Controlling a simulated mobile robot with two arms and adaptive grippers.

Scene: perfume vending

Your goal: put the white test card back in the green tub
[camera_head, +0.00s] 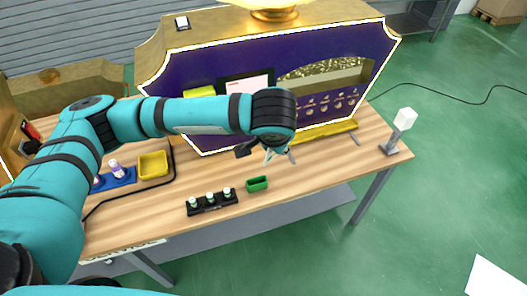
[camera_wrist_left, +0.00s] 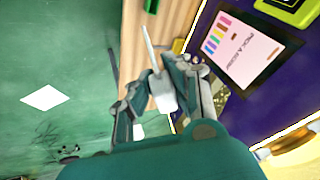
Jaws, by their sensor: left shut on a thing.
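The white test card (camera_wrist_left: 153,52) is a thin white strip in the left wrist view. My left gripper (camera_wrist_left: 164,84) is shut on it, and the card sticks out past the fingertips. In the head view my left gripper (camera_head: 268,153) hangs over the table in front of the purple machine, and the card is too small to make out clearly there. The green tub (camera_head: 257,185) stands on the table, below and slightly left of the gripper in the picture, apart from it. My right gripper is not in view.
A black rack (camera_head: 212,205) with several small bottles stands left of the tub. A yellow tray (camera_head: 153,165) and a blue holder (camera_head: 116,180) are farther left. The purple and gold machine (camera_head: 320,85) stands behind. A white block on a stand (camera_head: 404,119) is at the right end. The table's front right is clear.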

